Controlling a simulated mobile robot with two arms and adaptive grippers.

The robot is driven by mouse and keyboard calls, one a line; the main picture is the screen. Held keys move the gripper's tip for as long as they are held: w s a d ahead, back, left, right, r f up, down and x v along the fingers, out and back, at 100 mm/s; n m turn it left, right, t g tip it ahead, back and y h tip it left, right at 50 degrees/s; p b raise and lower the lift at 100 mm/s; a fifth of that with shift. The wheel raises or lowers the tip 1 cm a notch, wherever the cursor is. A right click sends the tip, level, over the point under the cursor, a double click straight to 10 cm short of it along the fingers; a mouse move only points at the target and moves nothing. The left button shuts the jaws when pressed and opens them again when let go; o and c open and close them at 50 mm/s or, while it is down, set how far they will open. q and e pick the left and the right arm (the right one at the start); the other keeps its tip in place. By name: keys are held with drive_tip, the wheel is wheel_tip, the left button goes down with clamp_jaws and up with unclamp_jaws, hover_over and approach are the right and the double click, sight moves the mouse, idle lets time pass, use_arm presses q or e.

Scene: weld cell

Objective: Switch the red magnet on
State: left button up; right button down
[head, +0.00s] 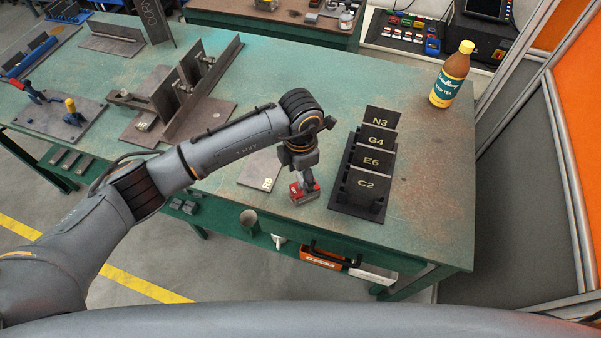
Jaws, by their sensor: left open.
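The red magnet (304,194) is a small red block with a grey lower part, near the front edge of the green table (425,215). My left gripper (306,180) points down right above the magnet, with its fingers at the magnet's top. The gripper is open. Its fingers hide part of the magnet's top, and I cannot tell whether they touch it or which way its switch is set. My right gripper is not in view.
A black rack (345,204) with plates marked N3, G4, E6 and C2 stands close to the magnet's right. A plate marked R8 (258,172) lies to its left. A bottle (451,76) stands at the back right. The table's right front is clear.

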use_arm(q)
drive_tip(key=c, duration=1.1)
drive_tip(key=shift+c, duration=0.3)
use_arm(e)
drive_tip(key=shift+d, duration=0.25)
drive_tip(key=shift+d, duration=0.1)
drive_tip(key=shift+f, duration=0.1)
use_arm(q)
drive_tip(key=n+b, duration=0.2)
drive_tip(key=n, duration=0.1)
drive_tip(key=shift+f+n, duration=0.1)
drive_tip(key=shift+n, duration=0.2)
drive_tip(key=n+b, duration=0.2)
drive_tip(key=n, duration=0.3)
drive_tip(key=n+b, duration=0.1)
drive_tip(key=n, duration=0.4)
drive_tip(key=shift+d+b, duration=0.1)
drive_tip(key=shift+b, duration=0.25)
drive_tip(key=shift+n+b, duration=0.45)
drive_tip(key=shift+n, duration=1.65)
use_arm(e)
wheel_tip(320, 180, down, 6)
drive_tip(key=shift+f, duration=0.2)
